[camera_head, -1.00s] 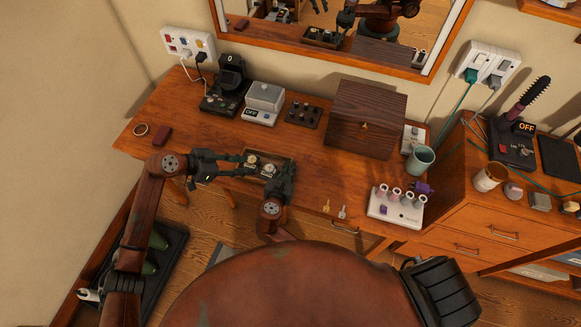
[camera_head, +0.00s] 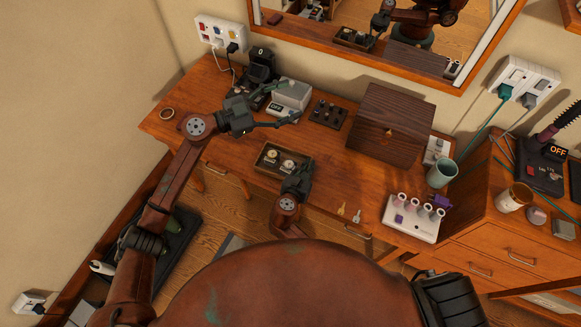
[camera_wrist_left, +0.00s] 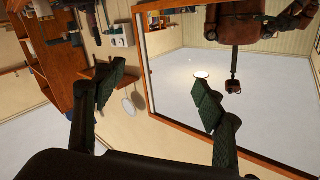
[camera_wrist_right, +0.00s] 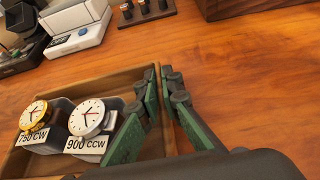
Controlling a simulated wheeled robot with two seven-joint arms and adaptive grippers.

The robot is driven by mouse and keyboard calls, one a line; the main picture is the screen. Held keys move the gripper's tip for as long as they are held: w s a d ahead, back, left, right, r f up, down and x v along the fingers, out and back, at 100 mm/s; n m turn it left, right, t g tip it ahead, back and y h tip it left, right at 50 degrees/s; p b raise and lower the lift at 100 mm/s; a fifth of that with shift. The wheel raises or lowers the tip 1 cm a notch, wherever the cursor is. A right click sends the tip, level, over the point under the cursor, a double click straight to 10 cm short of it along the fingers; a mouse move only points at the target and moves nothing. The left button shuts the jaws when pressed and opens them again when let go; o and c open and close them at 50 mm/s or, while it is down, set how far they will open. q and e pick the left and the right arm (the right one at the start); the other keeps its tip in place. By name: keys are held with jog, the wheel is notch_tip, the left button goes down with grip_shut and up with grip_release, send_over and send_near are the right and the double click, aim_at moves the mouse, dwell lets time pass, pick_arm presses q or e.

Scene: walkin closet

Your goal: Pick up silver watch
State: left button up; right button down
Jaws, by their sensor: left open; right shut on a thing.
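The silver watch (camera_wrist_right: 90,117), with a white dial, sits on a grey holder marked 900 CCW in a shallow wooden tray (camera_wrist_right: 100,83). It also shows in the head view (camera_head: 288,165). A gold watch (camera_wrist_right: 34,115) on a holder marked 750 CW sits to its left. My right gripper (camera_wrist_right: 163,75) is shut on the tray's right wall, one finger inside and one outside, right of the silver watch. My left gripper (camera_head: 284,103) is open and empty, raised behind the tray near a small scale. Its spread fingers show in the left wrist view (camera_wrist_left: 160,85).
The small scale (camera_head: 290,97) and a rack of small knobs (camera_head: 328,113) stand behind the tray. A dark wooden box (camera_head: 392,123) stands to the right, below the mirror (camera_head: 400,60). Keys (camera_head: 349,212) lie near the front edge. Bare tabletop lies left of the tray.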

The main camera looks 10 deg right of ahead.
pick_arm(q)
jog(key=shift+o, duration=0.6)
jog(key=w+d+r+t+h, duration=0.1)
jog(key=w+r+t, duration=0.2)
jog(key=r, duration=0.6)
jog(key=shift+w+n+h, duration=0.4)
jog(key=shift+w, duration=0.2)
jog(key=w+r+n+t+y, duration=0.45)
jog(key=w+t, duration=0.25)
jog(key=w, duration=0.4)
jog(key=m+g+y, duration=1)
jog(key=g+y, duration=0.4)
jog(key=y, duration=0.1)
send_over(289, 164)
jog(key=shift+n, duration=0.25)
jog(key=f, duration=3.6)
jog(key=shift+w+f, duration=0.15)
jog(key=shift+w, duration=0.1)
jog(key=shift+s+f, duration=0.15)
jog(key=shift+f, duration=1.35)
jog(key=shift+s+f, duration=0.1)
jog(key=shift+f, duration=1.4)
jog(key=c, duration=1.8)
jog(key=shift+c, duration=0.4)
